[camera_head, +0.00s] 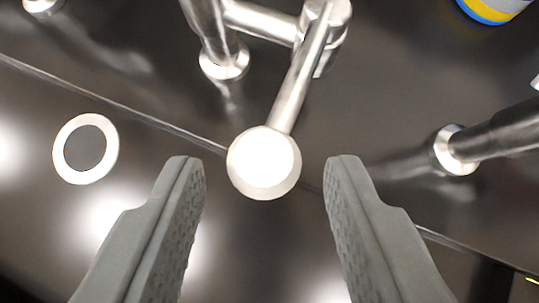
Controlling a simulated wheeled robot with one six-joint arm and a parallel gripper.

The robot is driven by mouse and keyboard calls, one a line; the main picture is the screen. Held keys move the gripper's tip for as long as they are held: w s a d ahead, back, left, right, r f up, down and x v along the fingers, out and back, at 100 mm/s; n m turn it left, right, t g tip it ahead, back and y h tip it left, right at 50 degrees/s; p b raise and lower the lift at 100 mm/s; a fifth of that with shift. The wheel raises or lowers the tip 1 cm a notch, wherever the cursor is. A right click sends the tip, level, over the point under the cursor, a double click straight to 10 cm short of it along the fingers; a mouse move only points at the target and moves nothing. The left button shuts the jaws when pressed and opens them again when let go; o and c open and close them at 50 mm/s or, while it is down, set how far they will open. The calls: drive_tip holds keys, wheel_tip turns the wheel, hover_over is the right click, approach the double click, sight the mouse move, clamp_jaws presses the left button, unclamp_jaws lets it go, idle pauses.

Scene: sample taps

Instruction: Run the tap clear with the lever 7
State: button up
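A metal tap lever (300,84) reaches from a tap body (328,20) at the top middle down to a round, bright end knob (264,163). My gripper (264,172) is open, with one grey finger on each side of the knob. There is a clear gap between the knob and each fingertip in the picture, and I cannot tell the depth between them. No number 7 shows on the lever.
A metal pipe with a round flange (224,60) stands left of the lever. A darker pipe with a flange (457,150) is at the right. A white ring with a grey centre (86,149) lies at the left. A yellow and blue object (492,8) is at the top right.

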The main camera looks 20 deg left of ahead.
drive_tip(key=v, duration=0.5)
drive_tip(key=shift+r, duration=0.1)
idle(0.3)
